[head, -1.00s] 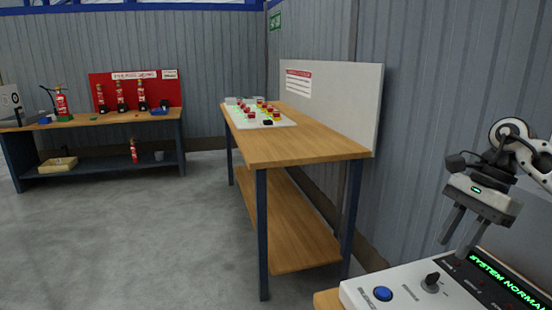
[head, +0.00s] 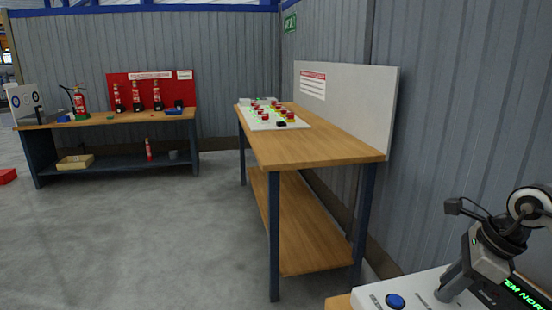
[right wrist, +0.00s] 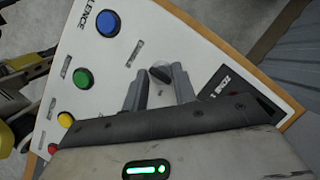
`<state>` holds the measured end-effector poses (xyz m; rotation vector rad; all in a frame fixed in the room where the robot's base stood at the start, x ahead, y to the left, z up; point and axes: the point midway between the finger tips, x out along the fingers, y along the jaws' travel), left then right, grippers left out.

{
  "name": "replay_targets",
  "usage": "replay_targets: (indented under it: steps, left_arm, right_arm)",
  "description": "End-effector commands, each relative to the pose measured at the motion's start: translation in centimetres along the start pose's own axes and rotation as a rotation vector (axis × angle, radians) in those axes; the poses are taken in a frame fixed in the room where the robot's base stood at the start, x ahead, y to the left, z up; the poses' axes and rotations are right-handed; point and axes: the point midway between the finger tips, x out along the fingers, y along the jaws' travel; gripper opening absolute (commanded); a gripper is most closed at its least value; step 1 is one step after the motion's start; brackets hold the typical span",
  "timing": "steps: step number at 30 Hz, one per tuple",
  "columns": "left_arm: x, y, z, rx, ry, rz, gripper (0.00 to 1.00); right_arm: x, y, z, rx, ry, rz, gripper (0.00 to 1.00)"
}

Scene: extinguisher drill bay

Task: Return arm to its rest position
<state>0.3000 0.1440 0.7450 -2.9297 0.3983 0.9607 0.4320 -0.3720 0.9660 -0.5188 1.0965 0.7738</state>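My right gripper (head: 447,290) is low at the lower right of the head view, over the white control panel (head: 372,292). In the right wrist view its two grey fingers (right wrist: 160,80) are apart, with a gap between them. In the head view the gripper hides the knob. My left gripper is in neither view.
The panel has a blue button (right wrist: 104,21), a green button (right wrist: 82,78), a yellow one (right wrist: 64,119) and a red one (right wrist: 52,148). A wooden workbench (head: 310,143) stands beyond, against the wall. A farther bench (head: 100,121) has several extinguishers. Open floor (head: 150,220) lies between.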

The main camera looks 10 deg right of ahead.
Motion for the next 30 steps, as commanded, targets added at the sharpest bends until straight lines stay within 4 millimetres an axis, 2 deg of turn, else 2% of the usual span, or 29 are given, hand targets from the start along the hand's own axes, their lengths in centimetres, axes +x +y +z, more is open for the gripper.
replay_targets:
  steps: [8, 12, 18, 30]
  left_arm:
    - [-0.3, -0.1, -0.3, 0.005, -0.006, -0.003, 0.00]
    - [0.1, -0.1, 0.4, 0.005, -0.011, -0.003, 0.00]
    - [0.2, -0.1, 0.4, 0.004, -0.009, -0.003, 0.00]
    - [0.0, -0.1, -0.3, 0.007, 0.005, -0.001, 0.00]
  right_arm:
    - [-0.2, 0.2, 0.1, 0.257, -0.001, -0.109, 0.27]
    - [-2.8, 0.3, 0.0, 0.254, -0.001, -0.109, 0.27]
    - [-5.2, 0.6, 0.1, 0.254, -0.001, -0.107, 0.27]
    - [-6.0, 0.8, 0.1, 0.253, 0.000, -0.103, 0.27]
